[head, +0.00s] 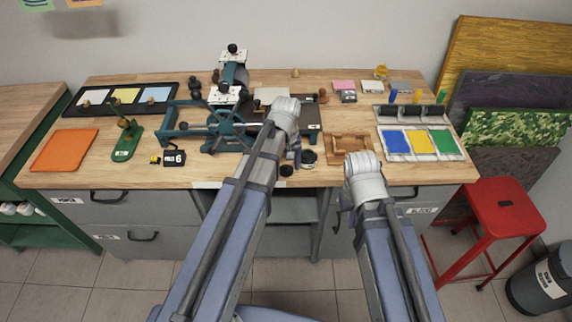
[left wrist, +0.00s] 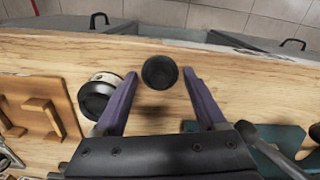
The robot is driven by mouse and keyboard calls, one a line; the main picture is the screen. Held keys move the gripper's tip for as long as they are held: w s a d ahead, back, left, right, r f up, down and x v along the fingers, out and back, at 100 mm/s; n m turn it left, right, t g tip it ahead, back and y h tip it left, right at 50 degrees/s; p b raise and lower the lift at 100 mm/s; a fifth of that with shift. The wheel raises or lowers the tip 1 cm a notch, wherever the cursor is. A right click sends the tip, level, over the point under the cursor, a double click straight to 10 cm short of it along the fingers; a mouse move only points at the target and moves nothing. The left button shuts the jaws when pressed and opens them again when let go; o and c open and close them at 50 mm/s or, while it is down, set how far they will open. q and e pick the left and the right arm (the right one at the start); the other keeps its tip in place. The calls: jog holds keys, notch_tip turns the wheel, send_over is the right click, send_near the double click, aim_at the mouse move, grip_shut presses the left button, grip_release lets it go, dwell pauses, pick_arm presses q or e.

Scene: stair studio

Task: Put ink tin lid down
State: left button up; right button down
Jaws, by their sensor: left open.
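The ink tin lid, a small black disc (left wrist: 160,72), lies near the front edge of the wooden bench, just beyond and between my left fingertips in the left wrist view. In the head view it is the black disc (head: 286,170). My left gripper (left wrist: 155,82) is open, with a finger on either side of the lid and gaps between. In the head view the left gripper (head: 296,153) is partly covered by its arm. A round tin with a dark top (left wrist: 98,95) stands beside the left finger. My right gripper is mostly hidden by its own arm.
A wooden tray (head: 348,148) lies right of the tin, and a teal press with a wheel (head: 222,130) stands to the left. The bench front edge is close to the lid.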

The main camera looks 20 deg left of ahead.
aim_at(286, 166)
pick_arm(q)
notch_tip(286, 166, up, 12)
jog(key=p, duration=1.2)
jog(key=shift+r, duration=0.2)
jog(key=s+d+m+y, duration=0.1)
jog(key=s+d+m, duration=0.8)
jog(key=s, duration=0.5)
jog(key=shift+s+d, duration=0.2)
jog(key=shift+d, duration=0.55)
jog(key=shift+f+b, duration=0.7)
jog(key=shift+f, duration=0.1)
